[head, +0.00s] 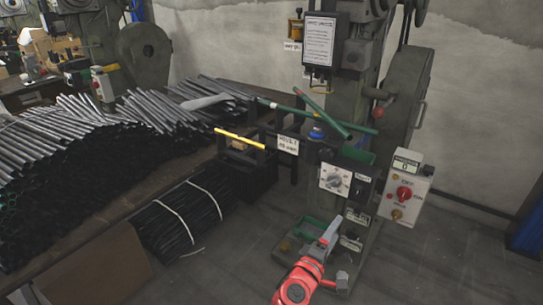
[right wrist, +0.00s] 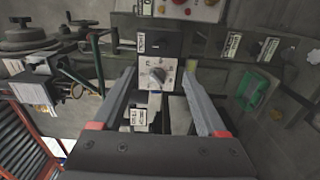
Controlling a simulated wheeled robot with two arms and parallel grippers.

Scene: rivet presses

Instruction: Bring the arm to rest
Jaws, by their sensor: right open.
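My right arm comes in at the bottom of the head view as a red link. It ends in the grey right gripper (head: 337,250), low in front of the rivet press (head: 345,110). In the right wrist view the two grey fingers of that gripper (right wrist: 162,88) stand wide apart with nothing held between them. A white dial panel with a grey knob (right wrist: 157,76) shows beyond and between the fingers. The same dial panel (head: 334,180) is on the press above the gripper in the head view. My left gripper is in neither view.
A control box with a red knob (head: 405,193) stands right of the press. Green bins (head: 311,231) sit low by the gripper. A bench with piled metal tubes (head: 95,135) fills the left, with a strapped tube bundle (head: 182,215) beneath. The floor at lower right is clear.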

